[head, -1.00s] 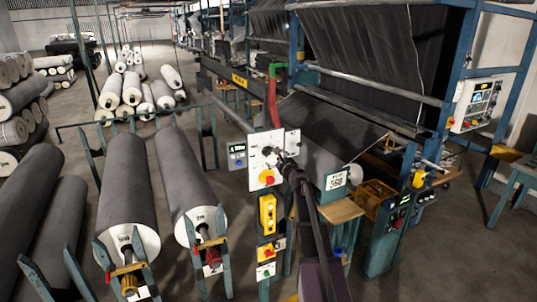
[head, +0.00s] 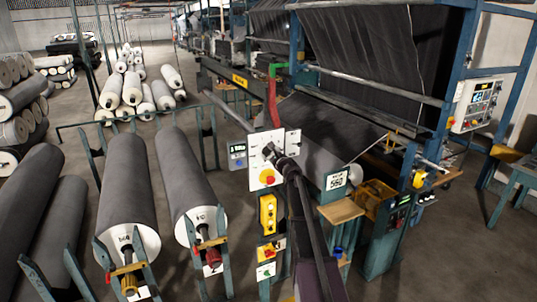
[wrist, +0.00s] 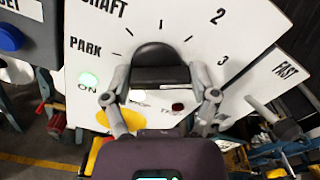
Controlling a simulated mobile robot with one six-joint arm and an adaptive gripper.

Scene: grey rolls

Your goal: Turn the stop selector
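A white selector panel (head: 262,170) stands on a post in the head view. A black rounded knob (wrist: 160,54) sits at the dial's centre. My gripper (wrist: 162,78) is at this knob, one finger on each side, fingers apart; whether they touch it is unclear. In the head view my gripper (head: 272,152) covers the panel's middle. A red knob on a yellow disc (head: 267,177) is below; only yellow shows in the wrist view.
A lit green ON lamp (wrist: 88,81) and a blue button (wrist: 10,38) lie left of the dial. A yellow control box (head: 267,214) hangs below the panel.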

